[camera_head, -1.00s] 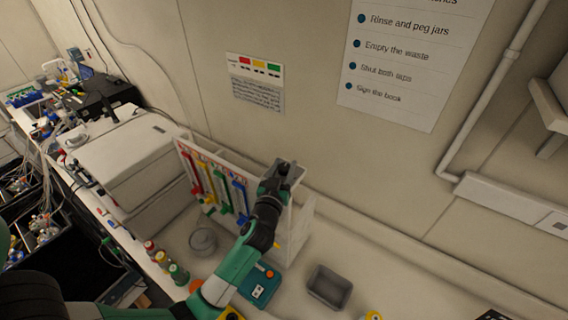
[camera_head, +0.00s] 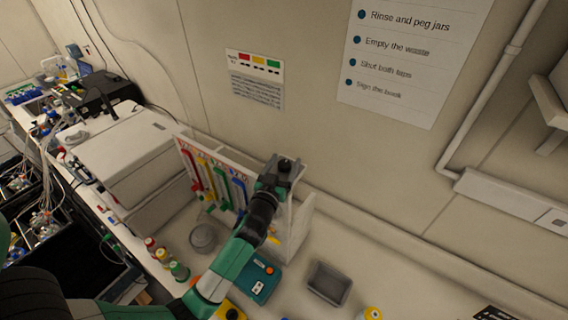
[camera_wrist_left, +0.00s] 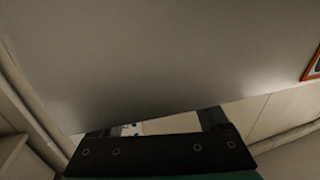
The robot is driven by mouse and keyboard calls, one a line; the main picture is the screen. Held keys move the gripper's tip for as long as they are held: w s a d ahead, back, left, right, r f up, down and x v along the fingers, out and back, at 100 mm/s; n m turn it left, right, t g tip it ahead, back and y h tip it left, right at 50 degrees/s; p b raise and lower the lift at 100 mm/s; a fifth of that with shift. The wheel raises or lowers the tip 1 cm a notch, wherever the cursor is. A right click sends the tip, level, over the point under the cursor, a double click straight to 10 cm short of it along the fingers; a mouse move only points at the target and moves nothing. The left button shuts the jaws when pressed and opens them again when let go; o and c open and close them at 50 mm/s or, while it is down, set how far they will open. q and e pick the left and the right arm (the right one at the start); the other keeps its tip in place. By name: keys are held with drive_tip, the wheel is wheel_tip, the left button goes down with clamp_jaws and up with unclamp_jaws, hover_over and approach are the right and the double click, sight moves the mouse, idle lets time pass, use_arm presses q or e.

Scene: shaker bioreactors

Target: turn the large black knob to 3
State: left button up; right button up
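My left gripper (camera_head: 281,172) is raised in front of the white rack, near the rack's right end. Its two fingers look apart, with a dark round part at its end that I cannot identify. In the left wrist view, the gripper (camera_wrist_left: 155,125) shows at the bottom edge with a gap between its fingers and nothing clearly held. A black knob (camera_head: 232,314) on a yellow box shows at the bottom edge of the head view, partly cut off and below my left forearm. I cannot read its setting. My right gripper is not in view.
The white rack (camera_head: 297,228) holds coloured vertical strips. A teal box (camera_head: 262,281), a grey bin (camera_head: 329,284), a round grey pot (camera_head: 203,238) and small capped bottles (camera_head: 179,271) stand on the bench. A plain grey surface (camera_wrist_left: 150,60) fills much of the left wrist view.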

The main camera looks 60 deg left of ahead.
use_arm(q)
drive_tip(key=v, duration=1.1)
drive_tip(key=shift+s+d, duration=0.2)
drive_tip(key=shift+s, duration=0.05)
